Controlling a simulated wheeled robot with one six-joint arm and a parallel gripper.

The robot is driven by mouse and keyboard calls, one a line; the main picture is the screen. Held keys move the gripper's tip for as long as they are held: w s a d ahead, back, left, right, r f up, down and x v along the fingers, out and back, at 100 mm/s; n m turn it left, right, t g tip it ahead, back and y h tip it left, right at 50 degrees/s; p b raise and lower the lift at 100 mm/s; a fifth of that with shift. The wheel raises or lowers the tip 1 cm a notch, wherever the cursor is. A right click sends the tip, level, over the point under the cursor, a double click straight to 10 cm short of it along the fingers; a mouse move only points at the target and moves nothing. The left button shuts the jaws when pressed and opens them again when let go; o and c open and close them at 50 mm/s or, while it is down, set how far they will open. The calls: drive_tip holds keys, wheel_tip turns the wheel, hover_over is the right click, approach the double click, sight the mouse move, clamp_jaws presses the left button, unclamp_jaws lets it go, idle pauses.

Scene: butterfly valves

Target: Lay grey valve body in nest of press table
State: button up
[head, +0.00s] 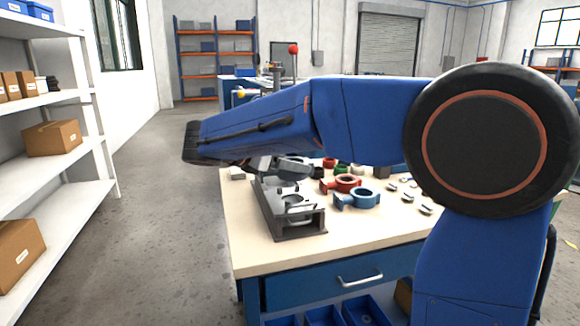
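My gripper (264,164) hangs below the end of my blue arm, over the left part of the workbench. Its fingers are small and mostly covered by the arm. A grey rounded part (293,168), which looks like the grey valve body, shows right beside the fingers. I cannot tell whether they are closed on it. A press with a red-balled lever (293,49) stands on a blue table (232,97) in the background. My arm hides its lower part, and no nest is visible there.
A grey metal fixture (298,233) stands on the workbench (245,250) below my gripper. A red valve body (342,184), a blue valve body (358,199) and several small metal parts lie to its right. White shelves (60,103) line the left side. Floor between shelves and workbench is clear.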

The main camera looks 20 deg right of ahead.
wheel_tip(320, 180, down, 7)
idle(1.0)
idle(0.8)
drive_tip(key=o, duration=1.6)
drive_tip(key=shift+a, duration=0.1)
drive_tip(key=v, duration=1.7)
drive_tip(key=shift+s, duration=0.25)
drive_tip(key=shift+a, duration=0.15)
